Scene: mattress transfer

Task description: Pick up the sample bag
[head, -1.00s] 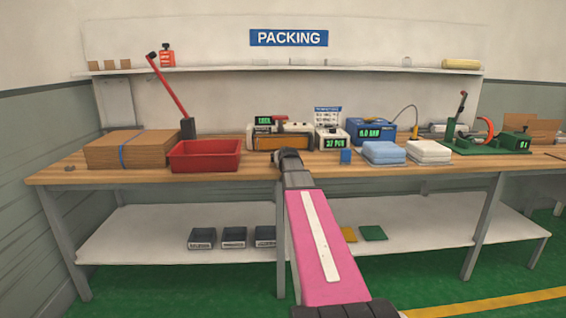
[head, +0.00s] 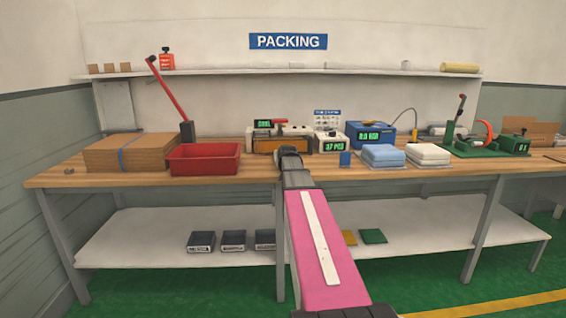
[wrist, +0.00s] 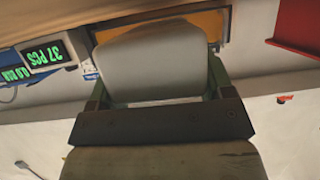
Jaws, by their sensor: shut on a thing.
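In the wrist view a pale grey, rounded, soft-looking pouch, which I take to be the sample bag (wrist: 155,62), fills the space between the two greenish fingers of my gripper (wrist: 158,85). My gripper is shut on it. In the head view my gripper (head: 290,158) is at the front of the bench, before the white sealer with an orange front (head: 266,146). There my own arm hides the bag, and I cannot make it out.
On the wooden bench (head: 235,179), a red tray (head: 204,160) and cardboard stack (head: 130,153) stand left. A counting scale (head: 331,146), blue device (head: 371,137), blue pack (head: 383,154), white pack (head: 428,153) and green press (head: 490,145) stand right. The lower shelf holds dark bins (head: 233,241).

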